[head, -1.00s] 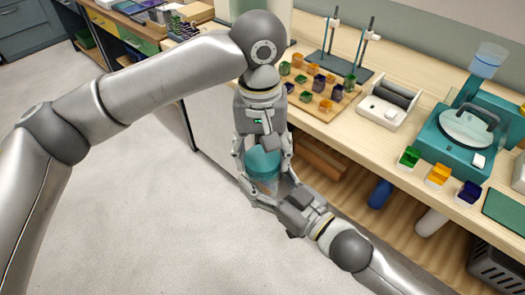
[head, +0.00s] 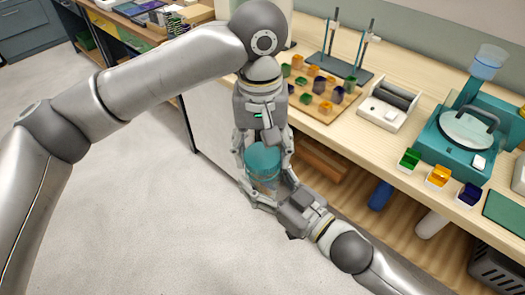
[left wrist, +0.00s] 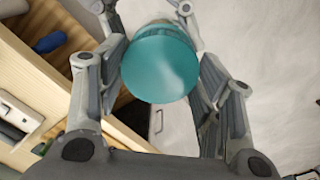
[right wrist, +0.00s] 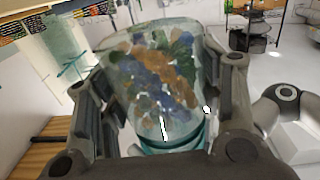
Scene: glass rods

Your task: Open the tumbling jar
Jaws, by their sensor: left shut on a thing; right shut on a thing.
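The jar is a clear cylinder with brown, blue and green pieces inside, best seen in the right wrist view (right wrist: 150,75). Its round teal lid (head: 263,158) faces up in the head view and fills the middle of the left wrist view (left wrist: 160,68). My left gripper (head: 263,150) comes from above and is shut on the lid, with a finger on each side. My right gripper (head: 265,190) comes from the lower right and is shut around the jar's body (head: 265,182). I cannot tell whether there is a gap between lid and jar.
The jar is held over the floor in front of the wooden bench (head: 330,125). On the bench are a board of coloured blocks (head: 322,103), a rod stand (head: 335,70), a white holder (head: 388,105) and a teal machine (head: 465,135). The floor at left is clear.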

